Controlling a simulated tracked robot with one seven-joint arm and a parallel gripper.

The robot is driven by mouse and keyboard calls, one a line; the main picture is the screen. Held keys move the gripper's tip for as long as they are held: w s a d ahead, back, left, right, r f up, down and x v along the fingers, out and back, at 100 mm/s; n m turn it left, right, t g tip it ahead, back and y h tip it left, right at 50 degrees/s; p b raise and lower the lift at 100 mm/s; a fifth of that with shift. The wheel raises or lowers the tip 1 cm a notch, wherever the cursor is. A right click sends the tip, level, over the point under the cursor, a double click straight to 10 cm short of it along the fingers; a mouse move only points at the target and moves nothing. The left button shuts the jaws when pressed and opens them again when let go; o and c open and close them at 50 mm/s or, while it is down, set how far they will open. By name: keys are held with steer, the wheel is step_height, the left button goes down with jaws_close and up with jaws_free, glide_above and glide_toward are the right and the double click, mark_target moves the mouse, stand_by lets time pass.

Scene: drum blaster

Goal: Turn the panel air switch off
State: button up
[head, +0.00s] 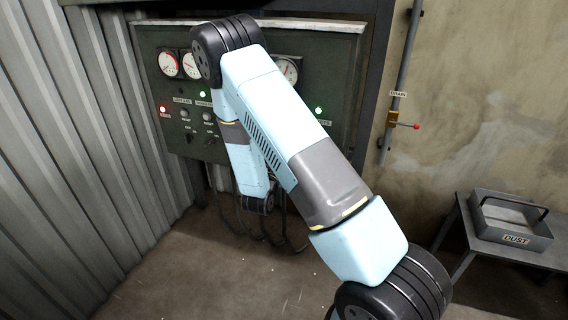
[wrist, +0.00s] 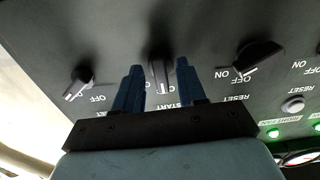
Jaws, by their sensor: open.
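The dark green control panel (head: 345,75) stands at the back in the head view. In the wrist view the panel lettering is upside down. A dark rotary switch (wrist: 161,48) is at the middle, with my gripper's (wrist: 159,68) two blue fingers open on either side of it. I cannot tell whether they touch it. Another switch (wrist: 80,80) is at the left with an OFF mark, and a third (wrist: 259,57) at the right has ON and OFF marks. No readable label shows which is the panel air switch. My arm hides the gripper in the head view.
The panel has a lit red lamp (head: 163,108), green lamps (head: 202,94) and round gauges (head: 168,64). A DRAIN valve (head: 394,119) is on the pipe at right. A DUST tray (head: 512,240) sits on a table. Corrugated wall (head: 70,130) borders the left; cables hang below the panel.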

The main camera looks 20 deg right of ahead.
steer(key=v, duration=1.3)
steer(key=w+a+r+g+y, duration=0.25)
steer(key=w+r+y, duration=0.25)
steer(key=r+y, duration=0.3)
steer(key=s+r+n+g+y, duration=0.2)
steer(key=s+r+y, duration=0.15)
steer(key=r, duration=0.95)
steer(key=s+d+r+n+g, duration=0.1)
steer(key=s+d+r, duration=0.2)
steer(key=s, duration=0.6)
steer(key=s+d+r+n+g, duration=0.2)
steer(key=s+d+r, duration=0.2)
steer(key=s, duration=0.5)
steer(key=s+d+r+n+g, duration=0.1)
steer(key=s+d+r, duration=0.3)
steer(key=s, duration=0.5)
steer(key=shift+s+r+n+h, duration=0.25)
steer(key=shift+r+n+h, duration=0.25)
steer(key=shift+r, duration=0.15)
steer(key=shift+g, duration=0.25)
steer(key=shift+c, duration=0.3)
